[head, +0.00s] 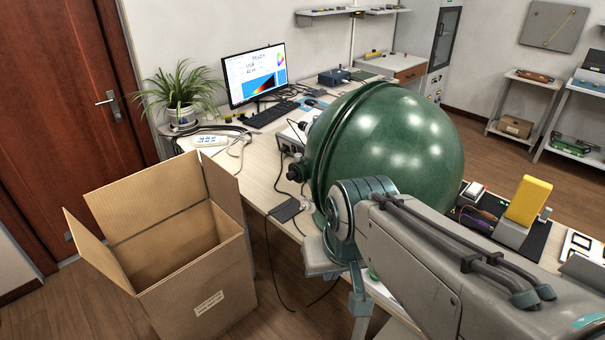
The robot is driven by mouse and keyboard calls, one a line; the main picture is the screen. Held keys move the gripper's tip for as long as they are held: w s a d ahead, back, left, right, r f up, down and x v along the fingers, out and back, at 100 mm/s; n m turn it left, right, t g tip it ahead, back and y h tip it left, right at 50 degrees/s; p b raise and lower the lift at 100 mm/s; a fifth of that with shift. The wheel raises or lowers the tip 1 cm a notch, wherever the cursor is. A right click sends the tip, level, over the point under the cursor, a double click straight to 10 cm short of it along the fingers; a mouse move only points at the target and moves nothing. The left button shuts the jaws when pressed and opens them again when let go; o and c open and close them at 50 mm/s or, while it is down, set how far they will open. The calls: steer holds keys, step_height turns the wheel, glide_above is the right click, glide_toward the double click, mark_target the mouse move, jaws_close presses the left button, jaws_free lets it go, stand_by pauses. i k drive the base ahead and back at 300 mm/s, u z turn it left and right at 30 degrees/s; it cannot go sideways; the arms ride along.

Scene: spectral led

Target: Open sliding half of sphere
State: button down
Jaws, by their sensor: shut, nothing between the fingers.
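The large green sphere (395,145) stands on the bench in the head view. Its surface is glossy, and a raised double rim (345,125) runs around it toward its left side. The two halves meet at this rim, and I see no clear gap between them. A dark fitting sticks out of the sphere's left side. My arm reaches in from the lower right, and its joint covers the sphere's lower front.
An open cardboard box (205,300) stands on the floor at left front. A yellow device (529,200) sits right of the sphere. Floor shows between box and bench.

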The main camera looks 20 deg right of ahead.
mark_target(395, 131)
steer(key=z, duration=0.55)
steer(key=k, duration=1.25)
steer(key=u, duration=0.05)
steer(key=i, duration=0.55)
steer(key=u, duration=0.75)
steer(key=i, duration=0.65)
steer(key=z, duration=0.6)
steer(key=i, duration=0.6)
steer(key=z, duration=0.55)
